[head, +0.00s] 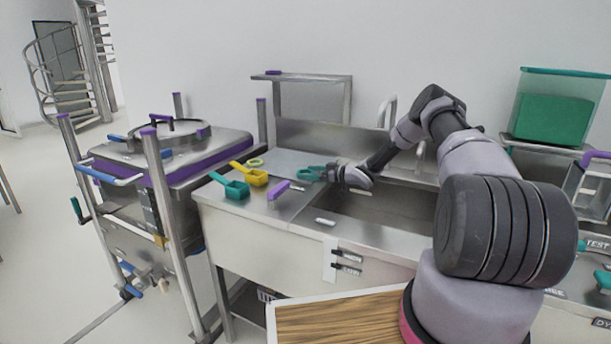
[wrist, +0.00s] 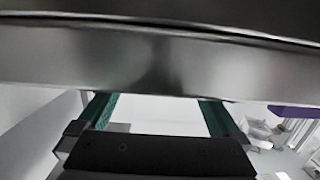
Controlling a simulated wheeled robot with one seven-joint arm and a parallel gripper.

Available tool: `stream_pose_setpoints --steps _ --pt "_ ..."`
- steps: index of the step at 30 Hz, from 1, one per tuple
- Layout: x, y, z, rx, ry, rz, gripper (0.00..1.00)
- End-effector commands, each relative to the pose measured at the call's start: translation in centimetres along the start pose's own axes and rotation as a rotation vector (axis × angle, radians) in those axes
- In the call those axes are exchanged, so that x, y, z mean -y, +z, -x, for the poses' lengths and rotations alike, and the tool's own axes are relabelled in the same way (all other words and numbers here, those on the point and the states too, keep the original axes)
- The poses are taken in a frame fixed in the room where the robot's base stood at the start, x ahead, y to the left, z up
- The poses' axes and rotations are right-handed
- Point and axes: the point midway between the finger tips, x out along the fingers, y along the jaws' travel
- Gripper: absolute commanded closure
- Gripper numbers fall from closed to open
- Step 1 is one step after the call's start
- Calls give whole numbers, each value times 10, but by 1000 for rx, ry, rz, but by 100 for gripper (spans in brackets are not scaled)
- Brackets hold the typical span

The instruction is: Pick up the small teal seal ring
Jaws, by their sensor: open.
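My gripper (head: 311,174) reaches left from the end of my arm, low over the steel counter at the left edge of the sink. Its two teal fingers are spread apart in the wrist view (wrist: 156,105), with nothing seen between them. I cannot make out a small teal seal ring for certain in either view; teal fingers cover that part of the counter in the head view. A yellow-green ring (head: 255,162) lies on the counter, left of my gripper and behind the scoops.
A teal scoop (head: 235,187), a yellow scoop (head: 254,177) and a purple-handled item (head: 279,190) lie on the counter (head: 262,212). A steel shelf (head: 316,78) stands behind. The sink basin (head: 385,210) is right of my gripper. A steel band (wrist: 160,60) crosses the wrist view.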

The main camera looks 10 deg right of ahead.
Motion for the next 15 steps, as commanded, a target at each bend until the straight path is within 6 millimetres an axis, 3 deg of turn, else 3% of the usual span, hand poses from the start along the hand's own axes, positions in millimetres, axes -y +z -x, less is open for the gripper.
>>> stream_pose_setpoints --steps 7,8,13,15 --pt "0 0 -3 1 0 0 0" --pt "0 0 -3 1 0 0 4" --pt "0 0 -3 1 0 0 69" --pt "0 0 -3 1 0 0 74"
